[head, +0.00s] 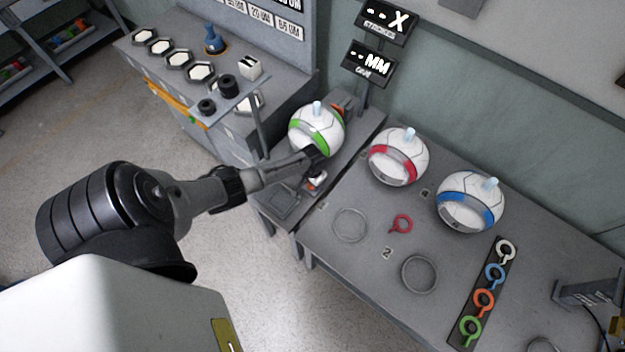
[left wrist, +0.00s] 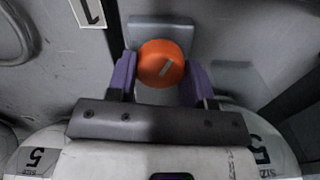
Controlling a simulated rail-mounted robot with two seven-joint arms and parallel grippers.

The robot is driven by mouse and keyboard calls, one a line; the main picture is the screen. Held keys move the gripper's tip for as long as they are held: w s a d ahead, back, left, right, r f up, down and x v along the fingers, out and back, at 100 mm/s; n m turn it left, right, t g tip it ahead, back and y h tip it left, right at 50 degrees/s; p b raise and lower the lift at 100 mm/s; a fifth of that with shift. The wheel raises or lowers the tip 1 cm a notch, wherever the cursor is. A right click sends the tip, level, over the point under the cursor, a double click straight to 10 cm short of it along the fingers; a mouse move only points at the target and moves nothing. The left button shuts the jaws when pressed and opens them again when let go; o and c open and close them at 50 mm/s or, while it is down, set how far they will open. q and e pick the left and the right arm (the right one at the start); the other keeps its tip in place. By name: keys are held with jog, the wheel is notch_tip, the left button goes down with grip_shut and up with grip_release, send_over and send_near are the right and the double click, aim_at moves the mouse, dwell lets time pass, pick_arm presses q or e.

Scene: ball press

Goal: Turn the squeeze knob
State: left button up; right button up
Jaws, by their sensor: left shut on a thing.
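In the head view my left gripper (head: 313,156) reaches in from the left, in front of the ball with the green band (head: 316,129), and hides most of the knob. That ball sits in the press on the narrow bench. My right gripper is not in view.
A red-banded ball (head: 398,156) and a blue-banded ball (head: 470,202) stand on the right table (head: 340,262). A red ring tool (head: 401,223) lies there, with a dark strip (head: 487,290) of coloured ring tools. Two displays (head: 370,64) stand behind the press.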

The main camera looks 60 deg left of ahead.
pick_arm(q)
jog(key=m, duration=0.4)
jog(key=shift+m, duration=0.3)
jog(key=m, duration=0.4)
jog(key=shift+m, duration=0.4)
jog(key=o, duration=0.9)
jog(key=shift+r, duration=0.45)
notch_tip(320, 180, up, 13)
jog(key=p, duration=0.3)
